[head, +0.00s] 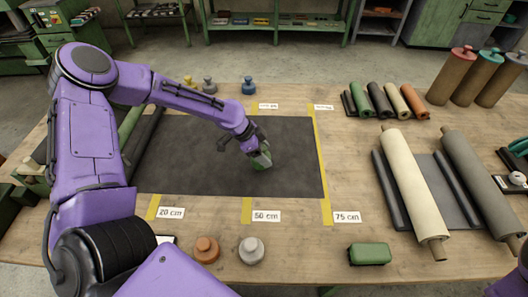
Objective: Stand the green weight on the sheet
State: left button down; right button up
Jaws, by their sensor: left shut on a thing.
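The dark grey sheet (200,165) lies flat across the middle of the table, between the roll at its left end and the 75 cm tape. My left gripper (262,161) is over the sheet, right of the 50 cm tape line. It is shut on the green weight (257,166), which is largely hidden by the fingers. The weight is at or just above the sheet; I cannot tell whether it touches. My right gripper is out of view.
Yellow (187,82), grey (209,85) and blue (248,86) weights stand behind the sheet. Copper (207,249) and silver (251,251) weights stand in front. A green case (370,253) sits front right. Several rolls, including a cream roll (412,190), fill the right side.

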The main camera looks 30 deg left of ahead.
pick_arm(q)
jog(key=shift+w+a+f, duration=0.15)
jog(key=shift+w+f, duration=0.05)
jog(key=shift+w, duration=0.05)
jog(key=shift+f+p, duration=0.45)
jog(key=shift+f, duration=1.1)
jog(key=shift+c, duration=0.6)
grip_release()
jog(key=shift+s+f, duration=0.1)
jog(key=shift+f, duration=0.05)
jog(key=shift+r, duration=0.25)
jog(key=v, duration=1.1)
jog(key=shift+s+a+r, duration=0.15)
jog(key=shift+s+r, duration=0.05)
jog(key=shift+r, duration=0.15)
